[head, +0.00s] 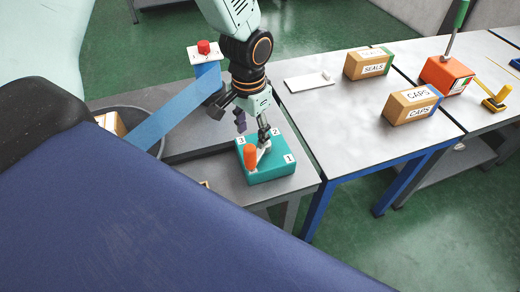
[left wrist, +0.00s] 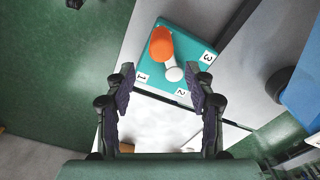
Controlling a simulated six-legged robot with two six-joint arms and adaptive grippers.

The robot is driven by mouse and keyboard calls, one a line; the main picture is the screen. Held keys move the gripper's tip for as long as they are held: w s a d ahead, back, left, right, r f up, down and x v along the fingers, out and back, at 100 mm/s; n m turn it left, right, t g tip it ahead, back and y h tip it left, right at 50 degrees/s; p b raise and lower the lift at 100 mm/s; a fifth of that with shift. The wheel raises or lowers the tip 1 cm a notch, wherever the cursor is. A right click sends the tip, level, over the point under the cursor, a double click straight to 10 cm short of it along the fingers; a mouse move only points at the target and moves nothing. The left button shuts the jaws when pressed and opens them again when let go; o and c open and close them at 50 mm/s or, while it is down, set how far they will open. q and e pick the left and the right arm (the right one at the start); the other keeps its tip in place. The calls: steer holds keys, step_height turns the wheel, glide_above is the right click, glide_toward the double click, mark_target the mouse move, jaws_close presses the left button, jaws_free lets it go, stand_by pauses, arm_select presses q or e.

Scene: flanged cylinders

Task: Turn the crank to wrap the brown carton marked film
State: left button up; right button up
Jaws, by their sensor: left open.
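A teal crank box (head: 270,176) with labels 1, 2 and 3 stands on the grey bench; it also shows in the left wrist view (left wrist: 150,60). Its crank has a light arm and an orange handle (head: 250,157), seen in the left wrist view (left wrist: 161,43) near the box's top left. My left gripper (head: 253,128) hangs above the box with its fingers apart and empty, seen in the left wrist view (left wrist: 160,76). A brown carton (head: 108,122) is partly hidden at the left; I see no film label on it. A blue film band (head: 175,110) stretches towards it. My right gripper is out of view.
A post with a red knob (head: 204,47) stands at the band's far end. The grey table right of the crank box holds a SEALS carton (head: 368,63), a CAPS carton (head: 411,104) and a white plate (head: 309,82). An orange block (head: 446,75) stands further right.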

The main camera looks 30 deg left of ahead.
mark_target(249, 148)
arm_select(q)
steer(key=shift+s, duration=0.35)
steer(key=shift+s+f, duration=0.15)
steer(key=shift+f, duration=0.15)
steer(key=f, duration=0.6)
steer(key=shift+a+f+b, duration=0.15)
steer(key=shift+a+b, duration=0.15)
steer(key=shift+b, duration=0.05)
steer(key=shift+d+f, duration=0.2)
steer(key=shift+f, duration=0.2)
steer(key=shift+a, duration=0.15)
steer(key=c, duration=0.6)
jaws_close()
